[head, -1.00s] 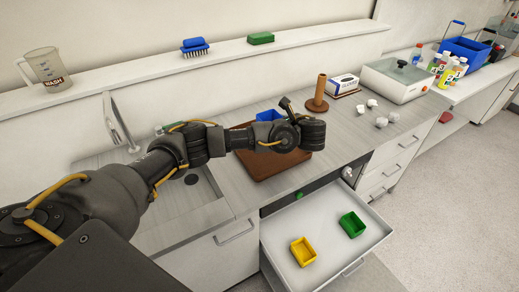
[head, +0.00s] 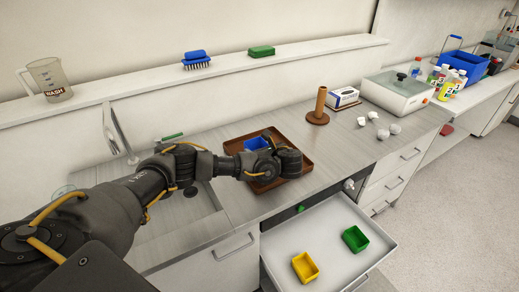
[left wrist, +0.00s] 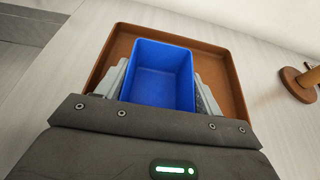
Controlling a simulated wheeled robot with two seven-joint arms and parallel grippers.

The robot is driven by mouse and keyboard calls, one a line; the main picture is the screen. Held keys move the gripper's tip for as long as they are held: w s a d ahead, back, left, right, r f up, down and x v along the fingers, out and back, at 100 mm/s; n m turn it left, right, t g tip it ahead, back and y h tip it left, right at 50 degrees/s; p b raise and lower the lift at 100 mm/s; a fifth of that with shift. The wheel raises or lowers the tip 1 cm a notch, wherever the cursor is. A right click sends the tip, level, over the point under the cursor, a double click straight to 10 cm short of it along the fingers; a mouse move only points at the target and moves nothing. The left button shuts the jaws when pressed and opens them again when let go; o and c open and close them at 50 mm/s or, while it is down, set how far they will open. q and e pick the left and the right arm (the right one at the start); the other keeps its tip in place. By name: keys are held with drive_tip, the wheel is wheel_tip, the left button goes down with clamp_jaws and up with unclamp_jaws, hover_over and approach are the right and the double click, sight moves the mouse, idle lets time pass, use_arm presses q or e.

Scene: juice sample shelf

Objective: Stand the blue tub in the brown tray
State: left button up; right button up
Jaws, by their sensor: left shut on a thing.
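The blue tub (head: 257,143) shows behind my left gripper in the head view, over the brown tray (head: 305,162) on the counter. In the left wrist view the tub (left wrist: 163,72) is open side up between the two fingers of my left gripper (left wrist: 160,88), which is shut on it. The tray's rim (left wrist: 118,40) surrounds the tub in that view. Whether the tub's base touches the tray floor is hidden. My left gripper (head: 268,150) covers part of the tray in the head view. My right gripper is not in view.
An open drawer (head: 290,240) below the counter holds a yellow tub (head: 305,267) and a green tub (head: 355,239). A brown peg stand (head: 319,108) and white crumpled pieces (head: 383,134) lie right of the tray. A sink tap (head: 120,135) stands left.

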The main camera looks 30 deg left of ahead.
use_arm(q)
drive_tip(key=shift+f, duration=0.2)
drive_tip(key=o, duration=1)
drive_tip(key=shift+f, duration=0.15)
